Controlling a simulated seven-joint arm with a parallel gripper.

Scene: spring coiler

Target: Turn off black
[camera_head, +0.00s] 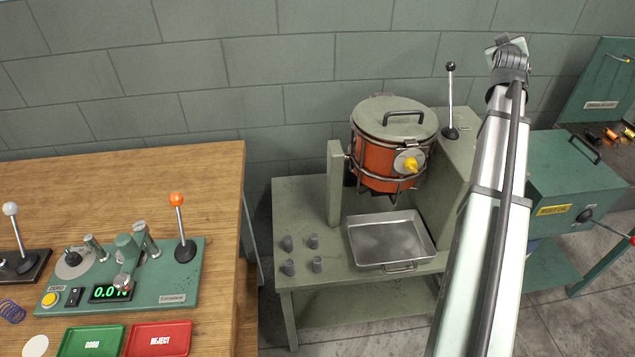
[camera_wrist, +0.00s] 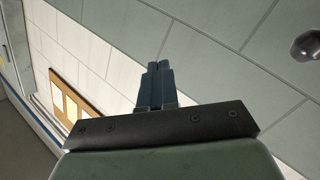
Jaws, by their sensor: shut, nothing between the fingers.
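A lever with a black ball knob (camera_head: 451,66) stands upright on the grey-green machine beside the orange pot. A dark shiny ball (camera_wrist: 306,45) at the right edge of the wrist view looks like this knob; its rod is not visible there. My gripper (camera_wrist: 158,66) is shut and empty in the wrist view, its fingertips together in front of the wall and apart from the ball. In the head view my arm's end is right of the lever and above it, and the fingers cannot be made out.
An orange pot (camera_head: 383,158) with a grey lid sits left of the lever. A metal tray (camera_head: 365,235) and several grey cups are below it. A teal box (camera_head: 570,172) stands right of my arm. An orange-knobbed lever (camera_head: 177,199) and a white-knobbed lever (camera_head: 10,209) are on the wooden bench.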

